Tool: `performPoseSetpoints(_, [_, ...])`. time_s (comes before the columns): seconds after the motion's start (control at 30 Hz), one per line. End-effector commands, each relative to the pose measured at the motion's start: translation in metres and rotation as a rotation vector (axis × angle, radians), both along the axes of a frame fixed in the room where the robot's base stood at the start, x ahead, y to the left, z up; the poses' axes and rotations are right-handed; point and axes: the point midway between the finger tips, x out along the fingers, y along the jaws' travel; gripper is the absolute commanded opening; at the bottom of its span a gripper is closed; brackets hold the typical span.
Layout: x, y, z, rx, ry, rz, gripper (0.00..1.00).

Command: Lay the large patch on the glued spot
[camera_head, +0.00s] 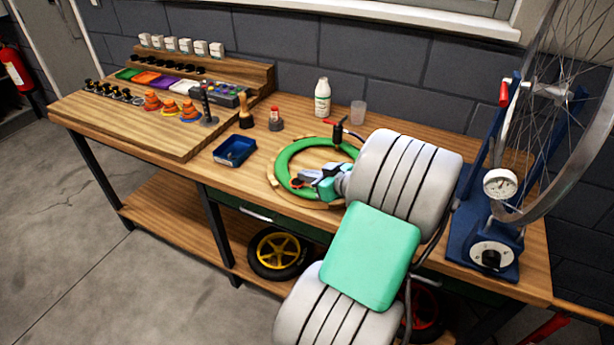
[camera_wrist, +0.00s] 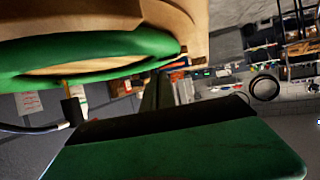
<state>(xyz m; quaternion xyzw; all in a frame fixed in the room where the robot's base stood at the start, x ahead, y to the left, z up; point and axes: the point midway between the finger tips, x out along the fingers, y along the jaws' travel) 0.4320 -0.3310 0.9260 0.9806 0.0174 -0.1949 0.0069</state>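A green inner tube (camera_head: 287,160) lies as a ring on a round wooden board on the bench. It also shows across the top left of the wrist view (camera_wrist: 90,52). In the wrist view a small dark and orange bit (camera_wrist: 178,62) shows by the tube's end. I cannot tell whether the fingers grip it or touch the tube. The glued spot cannot be made out.
A blue wheel stand (camera_head: 490,245) is at right.

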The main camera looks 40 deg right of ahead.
Motion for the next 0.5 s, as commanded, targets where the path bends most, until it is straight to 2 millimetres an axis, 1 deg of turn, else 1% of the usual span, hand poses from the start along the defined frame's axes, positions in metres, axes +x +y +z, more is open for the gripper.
performPoseSetpoints(0.43, [0.0001, 0.0001, -0.0063, 0.000, 0.000, 0.000, 0.00])
performPoseSetpoints(0.5, [0.0001, 0.0000, -0.0053, 0.000, 0.000, 0.000, 0.05])
